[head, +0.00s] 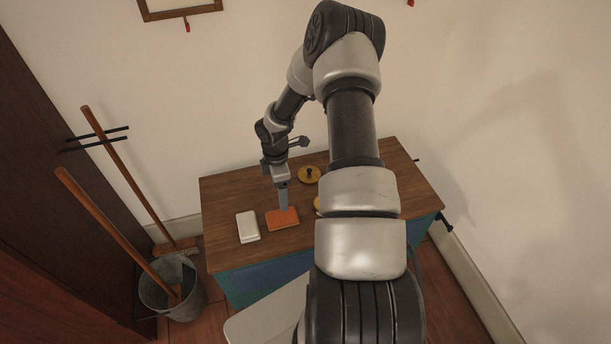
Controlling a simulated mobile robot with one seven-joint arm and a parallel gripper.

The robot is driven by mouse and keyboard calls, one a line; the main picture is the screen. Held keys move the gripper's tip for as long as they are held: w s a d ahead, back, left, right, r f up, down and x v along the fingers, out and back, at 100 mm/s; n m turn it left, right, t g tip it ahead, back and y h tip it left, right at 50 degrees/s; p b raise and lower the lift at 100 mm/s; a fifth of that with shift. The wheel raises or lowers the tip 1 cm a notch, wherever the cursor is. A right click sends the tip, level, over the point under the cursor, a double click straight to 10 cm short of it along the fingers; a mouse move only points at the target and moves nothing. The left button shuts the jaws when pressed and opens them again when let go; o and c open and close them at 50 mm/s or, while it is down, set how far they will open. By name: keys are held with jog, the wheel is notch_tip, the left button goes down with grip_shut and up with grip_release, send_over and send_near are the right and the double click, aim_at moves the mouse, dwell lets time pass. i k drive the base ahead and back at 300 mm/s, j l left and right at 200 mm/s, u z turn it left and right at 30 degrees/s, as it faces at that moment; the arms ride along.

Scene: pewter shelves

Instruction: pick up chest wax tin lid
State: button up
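A round yellow disc with a dark knob (309,174), which looks like the wax tin lid, lies on the wooden top of the chest (232,190). A second yellow thing (317,204) shows only as a sliver at the edge of my arm; my arm hides the rest, so I cannot tell whether it is the tin. My gripper (284,207) points down over an orange block (282,219), to the left of and nearer than the knobbed disc. I cannot tell whether the gripper touches the block, or whether its fingers are apart.
A white block (248,226) lies left of the orange one. A metal bucket (172,290) and long-handled wooden tools (126,165) stand left of the chest. Walls close in behind and at the right. The back left of the top is clear.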

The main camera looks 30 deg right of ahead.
aim_at(307, 174)
jog(key=l+z, duration=0.1)
jog(key=z, duration=0.8)
